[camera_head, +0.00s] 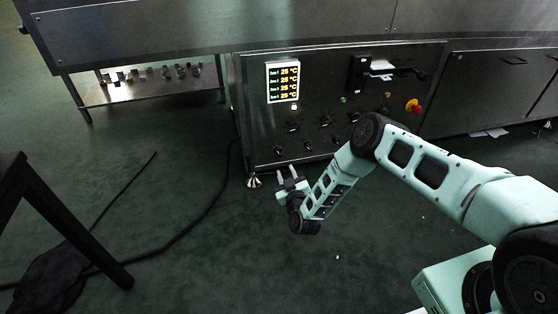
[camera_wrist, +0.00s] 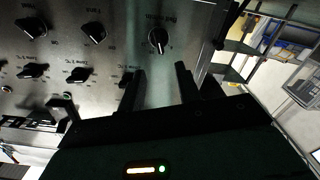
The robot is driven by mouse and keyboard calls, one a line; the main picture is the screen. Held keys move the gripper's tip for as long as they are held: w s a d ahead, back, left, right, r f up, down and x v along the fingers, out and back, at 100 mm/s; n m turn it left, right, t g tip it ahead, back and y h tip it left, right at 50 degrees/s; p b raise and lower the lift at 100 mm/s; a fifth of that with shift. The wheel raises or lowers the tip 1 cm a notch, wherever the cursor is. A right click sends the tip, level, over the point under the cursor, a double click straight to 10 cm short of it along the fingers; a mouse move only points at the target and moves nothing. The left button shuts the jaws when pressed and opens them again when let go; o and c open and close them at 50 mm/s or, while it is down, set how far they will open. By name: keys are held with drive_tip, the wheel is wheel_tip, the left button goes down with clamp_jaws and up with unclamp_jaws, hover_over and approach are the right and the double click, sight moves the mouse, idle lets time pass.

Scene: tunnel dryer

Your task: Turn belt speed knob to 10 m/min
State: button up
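The control panel (camera_head: 335,95) of the dryer carries several black knobs. In the wrist view the panel appears upside down, and a black knob (camera_wrist: 157,39) with a white pointer line and a scale around it sits at the right of the top row. Its label looks like "Belt Speed", but is small and inverted. In the head view this appears to be the lower-left knob (camera_head: 278,150). My gripper (camera_head: 285,174) is just below and in front of that knob. In the wrist view my gripper (camera_wrist: 160,80) has its fingers apart with nothing between them, short of the knob. The exact pointer reading is illegible.
Other knobs (camera_wrist: 93,33) sit close beside it. A temperature display (camera_head: 283,82) shows 25 °C lines above. A red emergency button (camera_head: 413,106) and a black handle (camera_head: 405,72) are at the right. A cable (camera_head: 200,215) crosses the floor at left.

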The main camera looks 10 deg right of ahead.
sight(278, 153)
drive_tip(key=w+b, duration=0.4)
drive_tip(key=w, duration=0.5)
drive_tip(key=shift+f, duration=0.15)
drive_tip(key=shift+w, duration=0.5)
drive_tip(key=shift+r, duration=0.2)
clamp_jaws()
